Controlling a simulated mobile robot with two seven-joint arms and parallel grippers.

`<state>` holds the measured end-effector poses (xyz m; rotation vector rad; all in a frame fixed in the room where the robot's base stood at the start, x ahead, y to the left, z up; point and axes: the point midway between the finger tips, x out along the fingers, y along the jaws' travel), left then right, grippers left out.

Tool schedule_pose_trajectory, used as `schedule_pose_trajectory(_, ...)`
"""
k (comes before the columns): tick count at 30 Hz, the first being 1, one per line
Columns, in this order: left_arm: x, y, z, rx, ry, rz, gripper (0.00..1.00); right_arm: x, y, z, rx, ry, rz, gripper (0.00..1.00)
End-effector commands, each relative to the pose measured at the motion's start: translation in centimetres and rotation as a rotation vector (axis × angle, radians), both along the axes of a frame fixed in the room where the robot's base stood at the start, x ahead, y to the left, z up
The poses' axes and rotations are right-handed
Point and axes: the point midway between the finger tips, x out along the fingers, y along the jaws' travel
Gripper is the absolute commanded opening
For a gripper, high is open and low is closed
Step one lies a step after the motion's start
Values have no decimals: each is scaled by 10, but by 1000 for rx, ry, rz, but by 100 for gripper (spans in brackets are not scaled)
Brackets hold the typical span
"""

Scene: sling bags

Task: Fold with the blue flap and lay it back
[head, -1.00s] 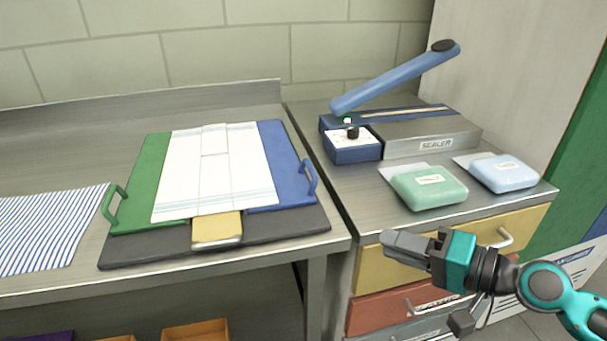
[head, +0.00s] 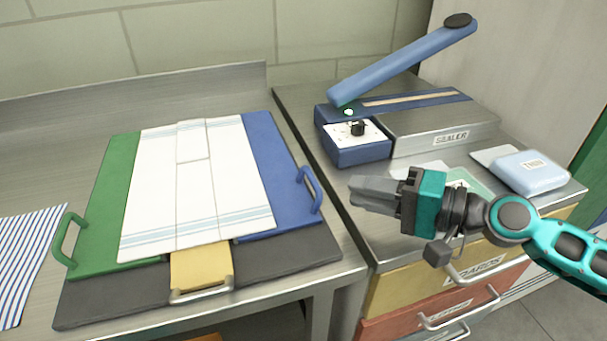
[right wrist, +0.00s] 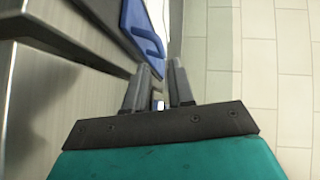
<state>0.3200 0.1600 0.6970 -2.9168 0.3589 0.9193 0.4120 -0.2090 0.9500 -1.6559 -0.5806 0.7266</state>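The blue flap (head: 275,180) lies flat on the right side of the folding board, with its blue handle (head: 311,191) at the outer edge. A white cloth with pale blue stripes (head: 195,195) lies on the board over the middle and the inner parts of the green flap (head: 105,215) and the blue flap. My right gripper (head: 357,192) is to the right of the blue handle, apart from it and empty. In the right wrist view, its fingers (right wrist: 160,70) stand apart, with the blue flap (right wrist: 141,28) beyond them. My left gripper is out of view.
A yellow flap (head: 201,266) with a metal handle is at the board's front on the dark base (head: 120,296). A sealer with raised blue arm (head: 400,65) stands behind my right gripper. A green pack (head: 470,183) is partly hidden; a blue pack (head: 533,173) is beside it.

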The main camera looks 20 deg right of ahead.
Motion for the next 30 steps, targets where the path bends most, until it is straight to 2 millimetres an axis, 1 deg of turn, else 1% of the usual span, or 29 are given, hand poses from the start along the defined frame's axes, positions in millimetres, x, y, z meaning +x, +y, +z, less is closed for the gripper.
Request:
schedule_pose_trajectory(1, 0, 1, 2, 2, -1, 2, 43, 4, 3, 2, -2, -5, 0, 23)
schedule_pose_trajectory(6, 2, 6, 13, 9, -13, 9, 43, 16, 15, 1, 1, -3, -2, 23)
schedule_pose_trajectory(11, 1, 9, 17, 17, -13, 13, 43, 28, 28, -1, 1, -3, -2, 23)
schedule_pose_trajectory(15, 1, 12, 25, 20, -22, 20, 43, 42, 43, -4, 1, -4, 0, 23)
schedule_pose_trajectory(22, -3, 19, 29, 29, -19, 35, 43, 65, 67, -11, 1, -3, -1, 23)
schedule_pose_trajectory(26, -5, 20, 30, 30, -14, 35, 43, 72, 75, -14, 0, -2, -2, 23)
schedule_pose_trajectory(30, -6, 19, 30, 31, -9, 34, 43, 75, 78, -17, -1, 0, -1, 23)
